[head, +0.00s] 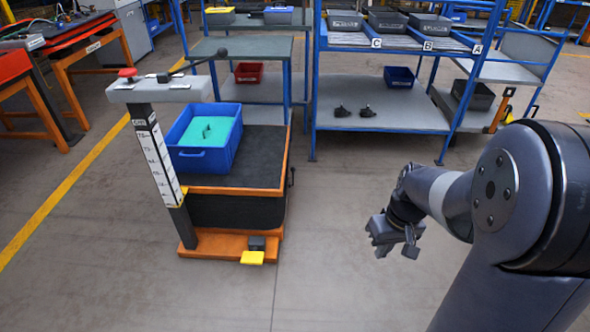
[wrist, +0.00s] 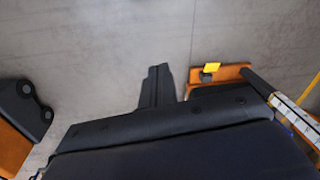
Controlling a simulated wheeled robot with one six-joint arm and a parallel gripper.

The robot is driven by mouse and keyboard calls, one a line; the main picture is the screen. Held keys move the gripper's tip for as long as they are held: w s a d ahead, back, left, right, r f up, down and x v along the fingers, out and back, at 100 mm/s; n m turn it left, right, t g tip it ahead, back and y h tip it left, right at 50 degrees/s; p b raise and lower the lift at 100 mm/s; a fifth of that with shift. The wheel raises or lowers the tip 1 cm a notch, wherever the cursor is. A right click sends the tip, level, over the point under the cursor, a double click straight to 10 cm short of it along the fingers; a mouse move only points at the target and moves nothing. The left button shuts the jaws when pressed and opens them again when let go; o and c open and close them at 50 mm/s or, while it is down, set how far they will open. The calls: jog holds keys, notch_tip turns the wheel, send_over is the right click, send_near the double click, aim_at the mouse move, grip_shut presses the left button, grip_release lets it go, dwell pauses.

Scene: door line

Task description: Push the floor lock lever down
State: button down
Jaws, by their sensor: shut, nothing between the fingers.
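The floor lock lever is a yellow pedal (head: 252,257) on a dark block at the front of the orange base (head: 215,245) of the lift cart. It sits low, near the floor. The yellow pedal also shows in the wrist view (wrist: 212,67), to the right of my fingers. My gripper (head: 382,248) is in the air to the right of the cart, apart from the pedal. In the wrist view the fingers (wrist: 158,72) are together and empty, pointing toward the floor.
The cart has a post with a scale (head: 160,155), a grey head with a red button (head: 127,73), and a platform bearing a blue bin (head: 205,140). Blue shelving (head: 380,110) stands behind. Orange benches (head: 95,60) are at left. The floor between gripper and cart is clear.

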jog(key=w+d+f+n+b, duration=0.1)
jog(key=w+f+b, duration=0.3)
jog(key=f, duration=0.7)
jog(key=w+d+f+n+g+y+b, duration=0.1)
jog(key=w+d+f+b, duration=0.2)
jog(key=f, duration=0.9)
jog(key=w+d+f+b, duration=0.2)
jog(key=w+f+b, duration=0.3)
jog(key=f, duration=0.7)
jog(key=shift+w+n+g+y+b, duration=0.3)
jog(key=shift+n+y+b, duration=0.1)
jog(key=shift+b, duration=0.6)
